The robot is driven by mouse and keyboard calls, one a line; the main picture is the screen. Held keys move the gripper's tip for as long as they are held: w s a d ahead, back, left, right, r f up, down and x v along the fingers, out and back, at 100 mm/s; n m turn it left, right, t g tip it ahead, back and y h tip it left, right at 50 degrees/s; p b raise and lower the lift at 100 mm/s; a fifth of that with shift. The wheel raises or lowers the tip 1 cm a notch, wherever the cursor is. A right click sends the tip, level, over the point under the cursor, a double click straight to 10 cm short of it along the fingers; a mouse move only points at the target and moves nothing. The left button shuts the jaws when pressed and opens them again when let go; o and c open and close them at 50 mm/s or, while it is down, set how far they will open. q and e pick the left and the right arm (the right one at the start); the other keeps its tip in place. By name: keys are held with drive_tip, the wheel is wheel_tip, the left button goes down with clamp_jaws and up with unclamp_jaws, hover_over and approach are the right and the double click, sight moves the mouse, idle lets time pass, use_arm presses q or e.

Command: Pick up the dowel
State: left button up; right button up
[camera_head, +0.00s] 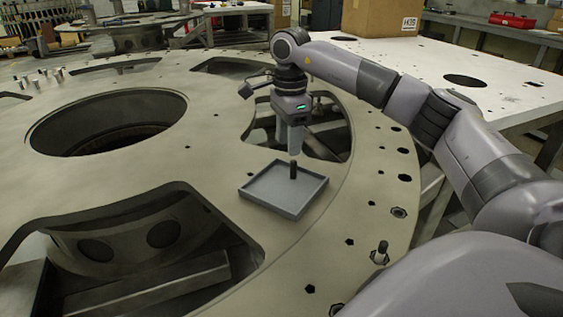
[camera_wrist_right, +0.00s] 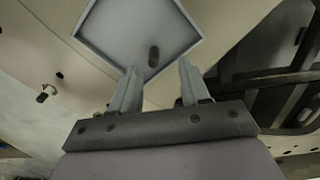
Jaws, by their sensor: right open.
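The dowel (camera_head: 293,170) is a short dark peg standing upright in a shallow grey tray (camera_head: 255,198) on the turret plate. In the right wrist view the dowel (camera_wrist_right: 153,57) shows inside the tray (camera_wrist_right: 112,52), near its corner by the fingers. My right gripper (camera_head: 295,150) points down just above the dowel in the head view. In the right wrist view its two fingers (camera_wrist_right: 157,75) are apart with nothing between them, and the dowel lies beyond their tips. My left gripper is not in view.
The large round turret plate (camera_head: 215,150) has a big round hole (camera_head: 110,122) and several wide cutouts. A white table (camera_head: 450,60) with a cardboard box (camera_head: 383,17) is behind.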

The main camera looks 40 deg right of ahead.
sight(294, 161)
drive_tip(key=f, duration=0.3)
drive_tip(key=s+f, duration=0.1)
drive_tip(key=f, duration=0.2)
drive_tip(key=shift+s+d+f, duration=0.2)
drive_tip(key=shift+f, duration=0.25)
drive_tip(key=shift+w, duration=0.1)
clamp_jaws()
